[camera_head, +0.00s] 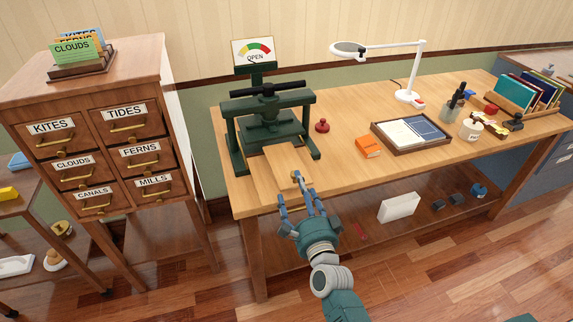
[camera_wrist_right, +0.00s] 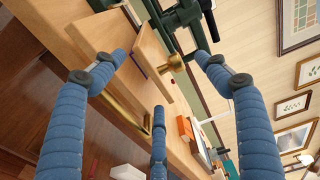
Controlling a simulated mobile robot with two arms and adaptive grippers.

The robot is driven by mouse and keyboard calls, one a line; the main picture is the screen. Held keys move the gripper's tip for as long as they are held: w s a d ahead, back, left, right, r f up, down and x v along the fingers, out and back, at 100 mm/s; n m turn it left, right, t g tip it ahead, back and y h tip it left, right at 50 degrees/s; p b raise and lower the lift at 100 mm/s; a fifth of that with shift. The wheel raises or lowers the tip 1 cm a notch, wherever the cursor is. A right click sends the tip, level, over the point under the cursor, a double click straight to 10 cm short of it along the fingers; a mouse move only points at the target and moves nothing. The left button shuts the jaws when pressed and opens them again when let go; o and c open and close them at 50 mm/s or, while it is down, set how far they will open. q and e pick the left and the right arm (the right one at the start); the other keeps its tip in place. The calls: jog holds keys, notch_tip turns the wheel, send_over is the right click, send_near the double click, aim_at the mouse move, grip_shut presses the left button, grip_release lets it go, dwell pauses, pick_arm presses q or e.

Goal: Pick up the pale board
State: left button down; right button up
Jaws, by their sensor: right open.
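The pale board (camera_head: 287,160) lies at the foot of the dark green press (camera_head: 268,128), at the front of the wooden table. A small brass knob (camera_head: 296,175) stands on its near end. In the wrist view the board (camera_wrist_right: 152,60) and its knob (camera_wrist_right: 172,64) show between my fingers, with a thin dark line along one board edge. My right gripper (camera_head: 300,204) is open and empty, just in front of the board's near end; no clear contact shows. The press hides the board's far end. My left gripper is not in view.
A red knob-topped object (camera_head: 322,126) and an orange box (camera_head: 368,147) stand right of the press. A tray with an open book (camera_head: 412,132) and a white lamp (camera_head: 409,97) lie beyond. A drawer cabinet (camera_head: 120,100) stands left. The table's front right is clear.

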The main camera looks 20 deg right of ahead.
aim_at(294, 183)
jog(key=shift+w+p, duration=0.45)
jog(key=shift+w, duration=2.35)
jog(key=shift+s, duration=0.1)
jog(key=shift+c, duration=0.8)
jog(key=c, duration=1.2)
